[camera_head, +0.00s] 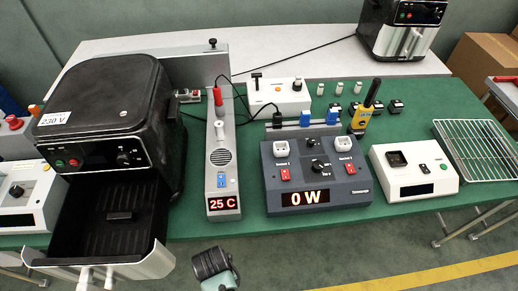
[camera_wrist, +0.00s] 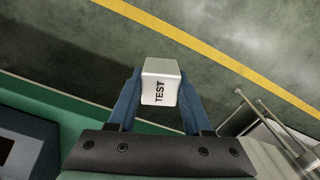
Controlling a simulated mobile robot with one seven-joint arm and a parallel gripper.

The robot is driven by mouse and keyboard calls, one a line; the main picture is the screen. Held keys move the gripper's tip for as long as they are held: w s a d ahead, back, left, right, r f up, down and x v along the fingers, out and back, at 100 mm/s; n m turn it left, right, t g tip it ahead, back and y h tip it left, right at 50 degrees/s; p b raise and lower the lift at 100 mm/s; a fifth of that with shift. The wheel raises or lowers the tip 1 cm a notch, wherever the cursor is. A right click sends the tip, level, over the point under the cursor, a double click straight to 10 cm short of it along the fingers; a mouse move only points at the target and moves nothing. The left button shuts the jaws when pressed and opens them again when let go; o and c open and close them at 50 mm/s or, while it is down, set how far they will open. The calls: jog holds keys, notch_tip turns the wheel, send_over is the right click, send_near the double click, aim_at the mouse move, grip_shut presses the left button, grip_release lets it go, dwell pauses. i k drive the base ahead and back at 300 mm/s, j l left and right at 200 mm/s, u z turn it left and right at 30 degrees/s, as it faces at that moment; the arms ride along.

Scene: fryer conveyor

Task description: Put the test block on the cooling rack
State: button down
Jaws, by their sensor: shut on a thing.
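The test block (camera_wrist: 160,92) is a small white block with rounded edges and the word TEST on one face. My gripper (camera_wrist: 161,79) is shut on it, with one blue finger on each side, in the wrist view. Bare floor lies behind the block in that view. The head view shows a dark part of my arm at the bottom centre, but the block cannot be made out there. The cooling rack (camera_head: 464,121) is a wire grid at the far right of the green table in the head view. Nothing is seen on it.
The fryer (camera_head: 105,95), its drawer (camera_head: 150,262) pulled out, stands at left. The temperature unit (camera_head: 222,165) reads 25 C, and the power meter (camera_head: 315,175) reads 0 W. A white scale-like device (camera_head: 415,175) stands just left of the rack. A yellow floor line (camera_wrist: 215,55) crosses the wrist view.

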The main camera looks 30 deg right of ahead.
aim_at(481, 147)
jog(key=l+z, duration=0.1)
jog(key=z, duration=0.35)
jog(key=l+z, duration=0.1)
jog(key=z, duration=0.75)
jog(key=i+l+z, duration=0.65)
jog(key=l, duration=0.2)
jog(key=i+l+z, duration=0.35)
jog(key=i+j, duration=0.05)
